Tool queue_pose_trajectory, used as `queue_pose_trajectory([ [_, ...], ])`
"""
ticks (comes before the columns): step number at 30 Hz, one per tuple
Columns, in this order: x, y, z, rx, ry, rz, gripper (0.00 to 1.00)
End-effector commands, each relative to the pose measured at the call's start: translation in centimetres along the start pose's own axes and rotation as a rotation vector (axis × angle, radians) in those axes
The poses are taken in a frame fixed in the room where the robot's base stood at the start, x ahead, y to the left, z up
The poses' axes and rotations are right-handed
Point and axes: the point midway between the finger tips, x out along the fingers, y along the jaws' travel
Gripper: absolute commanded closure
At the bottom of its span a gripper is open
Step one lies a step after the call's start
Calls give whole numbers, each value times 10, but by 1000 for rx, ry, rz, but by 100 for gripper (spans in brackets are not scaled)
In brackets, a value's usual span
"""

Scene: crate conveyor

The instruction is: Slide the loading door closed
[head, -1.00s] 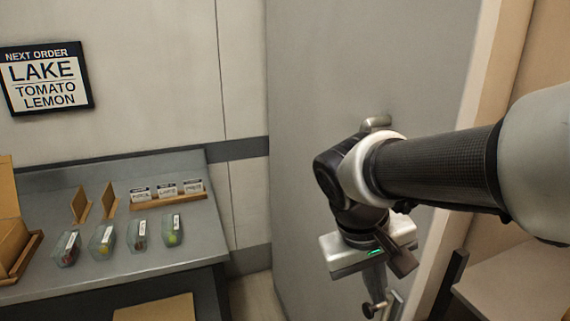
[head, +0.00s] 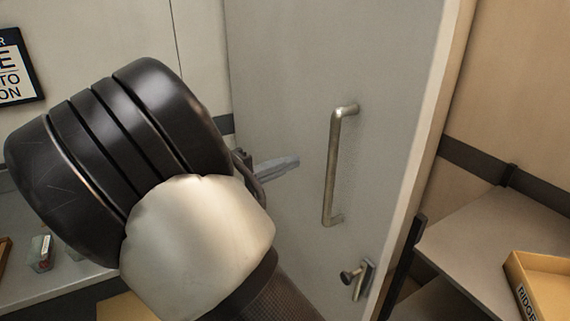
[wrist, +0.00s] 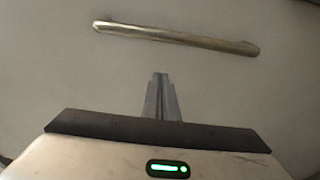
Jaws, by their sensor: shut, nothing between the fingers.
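The loading door (head: 290,60) is a large grey panel with a vertical metal bar handle (head: 335,165). A small latch with a knob (head: 357,279) sits below the handle near the door's right edge. My gripper (head: 296,161) is left of the handle, apart from it, its fingers pointing toward it. In the wrist view the handle (wrist: 175,36) runs across the top, ahead of my gripper (wrist: 160,76). The fingers are together and empty. My arm hides the lower left of the door in the head view.
A grey counter (head: 50,298) with a small clear pack (head: 41,253) is at the left, under an order sign (head: 18,70). At the right, past the door's edge, a shelf (head: 465,235) holds a yellow crate (head: 545,285). The door face around the handle is clear.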

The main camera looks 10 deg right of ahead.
Motion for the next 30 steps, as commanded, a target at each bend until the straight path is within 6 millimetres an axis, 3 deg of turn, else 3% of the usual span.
queue_pose_trajectory([
  [6,50,1,2,-3,-6,0,100],
  [10,72,1,4,-2,-4,-2,100],
  [18,58,0,34,-2,0,-3,100],
  [30,56,0,39,-1,-1,-3,100],
])
